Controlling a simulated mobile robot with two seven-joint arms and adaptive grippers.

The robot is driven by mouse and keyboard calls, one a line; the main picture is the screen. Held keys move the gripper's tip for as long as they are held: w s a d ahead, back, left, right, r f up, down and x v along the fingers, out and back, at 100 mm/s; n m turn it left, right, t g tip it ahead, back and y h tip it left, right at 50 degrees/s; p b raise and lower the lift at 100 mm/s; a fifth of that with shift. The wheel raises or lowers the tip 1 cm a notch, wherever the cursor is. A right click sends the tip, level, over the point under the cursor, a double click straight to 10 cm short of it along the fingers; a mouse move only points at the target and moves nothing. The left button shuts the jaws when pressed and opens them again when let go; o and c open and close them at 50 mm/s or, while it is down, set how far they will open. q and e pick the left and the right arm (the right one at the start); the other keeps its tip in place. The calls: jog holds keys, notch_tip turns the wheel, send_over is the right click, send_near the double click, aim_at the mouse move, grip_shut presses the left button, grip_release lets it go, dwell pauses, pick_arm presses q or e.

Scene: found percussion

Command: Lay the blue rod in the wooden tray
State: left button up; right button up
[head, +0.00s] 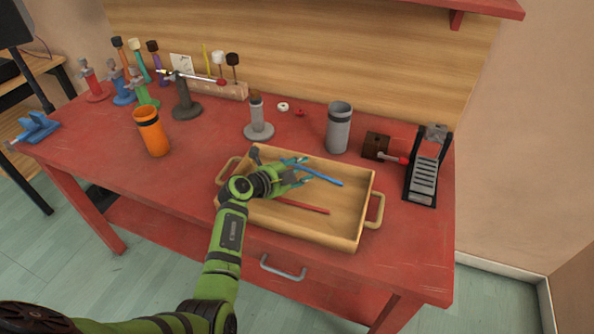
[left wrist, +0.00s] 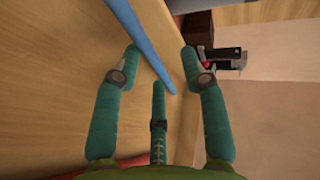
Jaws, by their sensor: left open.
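The blue rod (head: 324,178) is over the wooden tray (head: 367,205), inside its outline. I cannot tell whether its whole length rests on the tray floor. My left gripper (head: 300,177) is open, low over the tray at the rod's left end. In the left wrist view the blue rod (left wrist: 150,42) runs in from the top and ends between the spread green fingers (left wrist: 165,70), which are not closed on it. A red rod (head: 303,206) lies in the tray in front of the gripper. My right gripper is not in view.
The tray has handles at both ends. Behind it stand a grey cup (head: 339,128) and a grey stand (head: 258,125). An orange cup (head: 151,132) stands to the left. A brown block (head: 376,145) and a black pedal (head: 425,178) are to the right.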

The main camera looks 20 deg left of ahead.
pick_arm(q)
jog(key=v, duration=1.1)
jog(key=shift+s+a, duration=0.1)
jog(key=shift+s+a+r, duration=0.15)
jog(key=shift+s+r, duration=0.05)
jog(key=shift+s, duration=0.15)
